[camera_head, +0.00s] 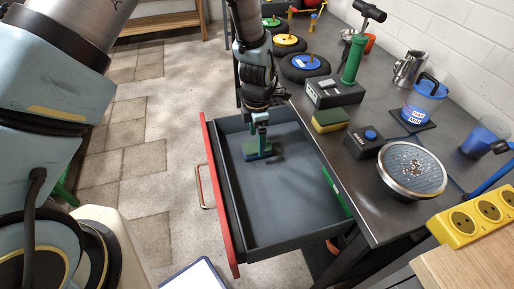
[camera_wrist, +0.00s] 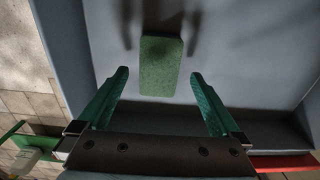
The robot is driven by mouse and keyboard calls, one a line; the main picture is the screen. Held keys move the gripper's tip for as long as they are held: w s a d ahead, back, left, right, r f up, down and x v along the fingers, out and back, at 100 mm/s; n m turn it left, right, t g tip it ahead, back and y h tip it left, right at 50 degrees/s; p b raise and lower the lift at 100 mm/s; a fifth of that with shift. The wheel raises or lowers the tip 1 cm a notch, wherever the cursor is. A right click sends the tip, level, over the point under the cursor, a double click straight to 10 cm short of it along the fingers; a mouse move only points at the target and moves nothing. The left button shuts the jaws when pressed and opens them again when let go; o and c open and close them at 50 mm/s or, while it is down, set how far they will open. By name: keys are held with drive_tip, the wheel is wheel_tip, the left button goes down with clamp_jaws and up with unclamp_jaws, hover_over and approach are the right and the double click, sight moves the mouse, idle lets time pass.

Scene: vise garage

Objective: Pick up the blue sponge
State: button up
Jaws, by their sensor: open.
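The blue sponge (camera_head: 257,152) lies in the open drawer, with a green top face and a blue lower edge. In the wrist view only its green top (camera_wrist: 160,66) shows, as a rounded rectangle on the grey drawer floor. My gripper (camera_head: 261,136) points down above the sponge, inside the drawer. In the wrist view my gripper's (camera_wrist: 158,75) two green fingers are spread apart. The sponge lies in line with the gap, mostly beyond the fingertips. Nothing is held. I cannot tell the exact height of the fingertips over the sponge.
The drawer (camera_head: 225,200) has a red front and grey side walls close around my gripper. Its near floor is bare. On the workbench beside it stand a yellow-green sponge (camera_head: 330,121), a black box with a blue knob (camera_head: 366,141), a round metal dish (camera_head: 411,170) and a green-handled tool (camera_head: 354,62).

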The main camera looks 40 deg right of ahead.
sight(257, 146)
drive_tip(key=shift+f+p, duration=0.45)
drive_tip(key=shift+f, duration=1.55)
drive_tip(key=c, duration=1.3)
